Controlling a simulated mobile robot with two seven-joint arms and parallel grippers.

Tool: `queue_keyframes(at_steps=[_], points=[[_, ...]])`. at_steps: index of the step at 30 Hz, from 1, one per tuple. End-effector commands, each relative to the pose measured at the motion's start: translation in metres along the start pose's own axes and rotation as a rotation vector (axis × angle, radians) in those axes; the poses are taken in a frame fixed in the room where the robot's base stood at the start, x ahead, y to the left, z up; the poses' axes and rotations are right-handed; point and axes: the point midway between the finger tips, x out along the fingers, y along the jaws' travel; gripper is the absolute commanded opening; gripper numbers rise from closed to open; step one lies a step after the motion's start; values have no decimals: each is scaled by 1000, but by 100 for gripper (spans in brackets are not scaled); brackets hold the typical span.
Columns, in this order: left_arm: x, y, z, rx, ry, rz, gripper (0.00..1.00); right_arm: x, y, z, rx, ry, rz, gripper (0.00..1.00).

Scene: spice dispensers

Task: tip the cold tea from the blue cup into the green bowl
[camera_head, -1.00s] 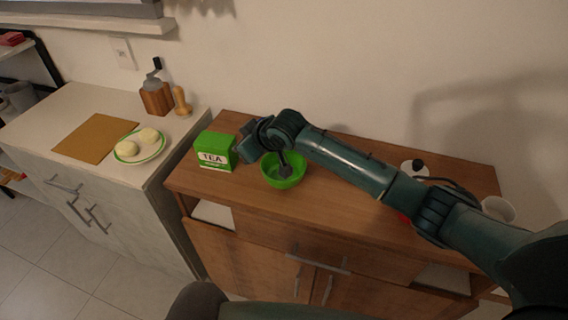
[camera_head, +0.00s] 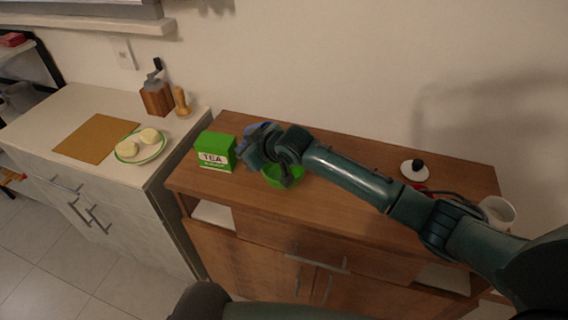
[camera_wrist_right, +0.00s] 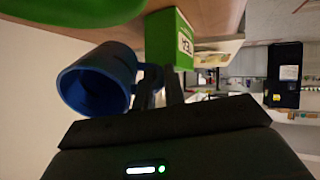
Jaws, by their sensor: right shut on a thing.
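My right gripper (camera_wrist_right: 160,92) is shut on the handle of the blue cup (camera_wrist_right: 98,82) in the wrist view. The cup's dark mouth faces left in that view; no tea can be made out inside, and its exact tilt is unclear. In the head view only a bit of the blue cup (camera_head: 262,127) shows behind my right gripper (camera_head: 250,152). The green bowl (camera_head: 284,180) stands on the wooden cabinet, partly hidden under my wrist. The bowl's green side also shows at the wrist view's top left (camera_wrist_right: 75,10). My left gripper is not in view.
A green tea box (camera_head: 215,152) stands just left of the bowl. A white lidded thing (camera_head: 413,171) and a white mug (camera_head: 498,211) are at the cabinet's right, near my arm. A plate (camera_head: 152,151) with pale round items and a board (camera_head: 97,138) lie on the left counter.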

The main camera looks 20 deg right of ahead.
Motion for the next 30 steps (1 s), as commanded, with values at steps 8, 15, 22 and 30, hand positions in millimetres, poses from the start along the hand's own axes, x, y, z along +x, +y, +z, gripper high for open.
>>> queue_keyframes(at_steps=[8,15,22,30], points=[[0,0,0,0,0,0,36,1,-1,1,-5,39,6,0],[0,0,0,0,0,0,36,2,-2,3,-7,71,10,0],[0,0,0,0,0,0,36,3,-2,5,-11,102,14,0],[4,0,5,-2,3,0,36,6,-3,6,-16,141,19,0]])
